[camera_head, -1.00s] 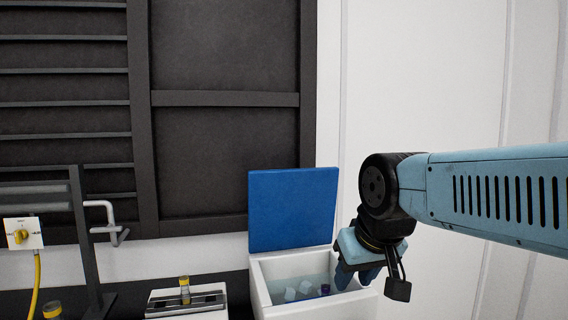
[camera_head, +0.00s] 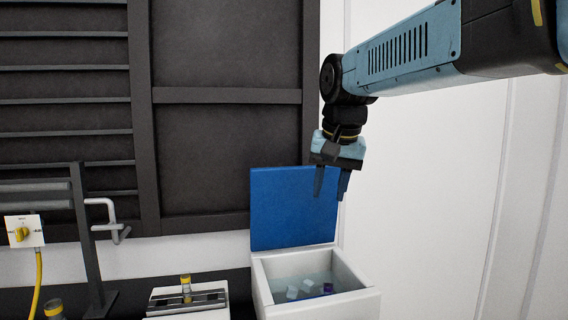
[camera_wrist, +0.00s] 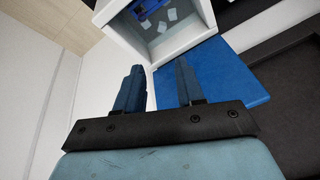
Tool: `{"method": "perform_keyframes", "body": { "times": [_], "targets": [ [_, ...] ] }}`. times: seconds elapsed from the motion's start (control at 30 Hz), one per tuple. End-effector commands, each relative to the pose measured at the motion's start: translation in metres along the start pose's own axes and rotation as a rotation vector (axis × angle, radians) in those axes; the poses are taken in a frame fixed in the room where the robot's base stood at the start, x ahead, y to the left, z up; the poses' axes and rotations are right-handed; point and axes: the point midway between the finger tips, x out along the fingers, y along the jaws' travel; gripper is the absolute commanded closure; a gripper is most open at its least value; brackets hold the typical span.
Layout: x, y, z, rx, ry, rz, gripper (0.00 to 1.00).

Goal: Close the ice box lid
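The ice box (camera_head: 318,300) is a white open box at the lower middle of the head view, with pale cubes and a small purple item inside. Its blue lid (camera_head: 290,212) stands upright along the box's back edge. My gripper (camera_head: 330,192) hangs pointing down in front of the lid's right part, above the box's back right; whether it touches the lid is unclear. In the wrist view the two fingers (camera_wrist: 160,88) are apart with nothing between them. The blue lid (camera_wrist: 215,85) lies beside and behind the right finger, and the box (camera_wrist: 150,45) is beyond the fingertips.
A small balance-like device (camera_head: 187,300) with a yellow-capped vial (camera_head: 186,284) stands left of the box. A yellow-knobbed valve panel (camera_head: 23,231) and a dark post (camera_head: 88,240) are farther left. The white wall (camera_head: 430,220) at right is clear.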

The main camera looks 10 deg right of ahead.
Motion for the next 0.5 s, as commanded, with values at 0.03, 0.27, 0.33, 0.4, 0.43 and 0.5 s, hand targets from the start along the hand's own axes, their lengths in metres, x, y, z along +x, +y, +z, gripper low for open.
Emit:
{"method": "perform_keyframes", "body": {
  "times": [0.03,0.27,0.33,0.4,0.43,0.5],
  "targets": [
    [-0.008,-0.008,-0.020,0.052,-0.017,0.008,0.62],
    [-0.036,-0.040,-0.094,0.305,-0.093,0.059,0.62],
    [-0.042,-0.049,-0.116,0.381,-0.112,0.078,0.62],
    [-0.047,-0.058,-0.137,0.458,-0.131,0.098,0.62],
    [-0.049,-0.061,-0.145,0.491,-0.139,0.108,0.62],
    [-0.051,-0.070,-0.165,0.566,-0.157,0.131,0.62]
  ]
}}
